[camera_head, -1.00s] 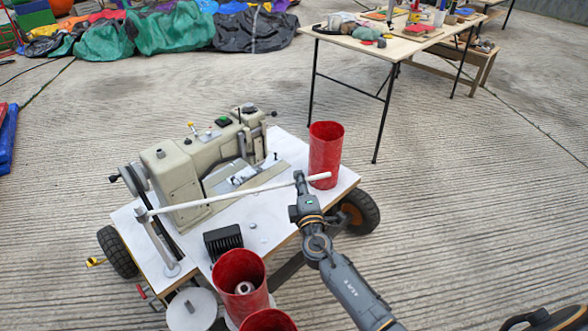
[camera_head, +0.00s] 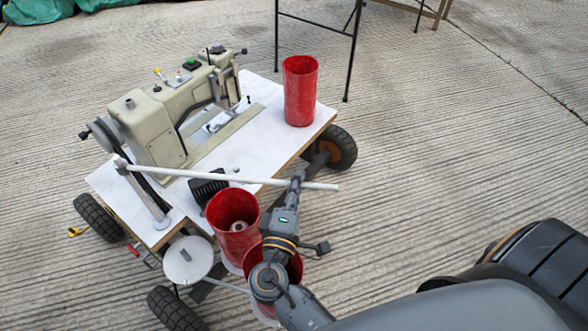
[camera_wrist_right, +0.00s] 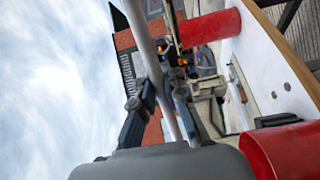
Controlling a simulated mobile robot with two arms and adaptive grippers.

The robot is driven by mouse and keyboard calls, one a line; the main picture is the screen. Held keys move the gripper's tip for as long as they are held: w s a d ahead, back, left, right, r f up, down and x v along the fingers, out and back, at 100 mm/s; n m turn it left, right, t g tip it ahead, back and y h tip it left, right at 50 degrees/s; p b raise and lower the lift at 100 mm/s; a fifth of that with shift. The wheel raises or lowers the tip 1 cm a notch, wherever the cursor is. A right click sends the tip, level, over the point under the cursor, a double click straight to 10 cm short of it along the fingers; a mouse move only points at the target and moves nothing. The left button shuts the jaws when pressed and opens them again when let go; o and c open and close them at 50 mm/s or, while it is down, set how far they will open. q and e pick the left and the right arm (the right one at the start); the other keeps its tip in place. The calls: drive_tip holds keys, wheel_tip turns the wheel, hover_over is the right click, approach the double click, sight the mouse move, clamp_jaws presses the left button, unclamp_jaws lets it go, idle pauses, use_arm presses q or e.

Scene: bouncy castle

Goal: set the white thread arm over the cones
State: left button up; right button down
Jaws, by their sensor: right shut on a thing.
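The white thread arm (camera_head: 230,177) is a long thin rod running from a grey post (camera_head: 146,196) at the cart's left end towards the right. My right gripper (camera_head: 297,180) is shut on it near its free end, which sticks out past the cart's front edge. In the right wrist view the rod (camera_wrist_right: 147,55) passes between the fingers (camera_wrist_right: 160,95). A small cone (camera_head: 239,227) shows inside a red container (camera_head: 232,248). A second red container (camera_head: 294,268) is partly hidden by my right arm. My left gripper is out of view.
A cream sewing machine (camera_head: 155,130) stands on the white cart top (camera_head: 265,150). Another red container (camera_head: 300,90) stands at the far right corner. A black block (camera_head: 206,190) lies below the rod. A white disc (camera_head: 187,260) sits at the front left.

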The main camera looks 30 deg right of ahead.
drive_tip(key=shift+s+a+f, duration=0.1)
drive_tip(key=shift+s+a, duration=0.15)
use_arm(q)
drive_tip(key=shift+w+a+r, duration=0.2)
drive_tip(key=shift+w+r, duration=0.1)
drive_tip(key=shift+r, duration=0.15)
use_arm(e)
drive_tip(key=shift+s+a+f+g, duration=0.1)
drive_tip(key=shift+s+g, duration=0.05)
drive_tip(key=shift+g, duration=0.15)
drive_tip(key=shift+f, duration=0.1)
drive_tip(key=c, duration=1.5)
unclamp_jaws()
drive_tip(key=shift+s+a, duration=0.1)
drive_tip(key=shift+c, duration=0.2)
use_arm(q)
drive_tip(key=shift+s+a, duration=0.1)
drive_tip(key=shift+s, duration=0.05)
use_arm(e)
drive_tip(key=shift+o, duration=0.8)
drive_tip(key=shift+r+h, duration=0.25)
drive_tip(key=shift+h, duration=0.05)
drive_tip(key=v, duration=0.7)
drive_tip(key=shift+s, duration=0.3)
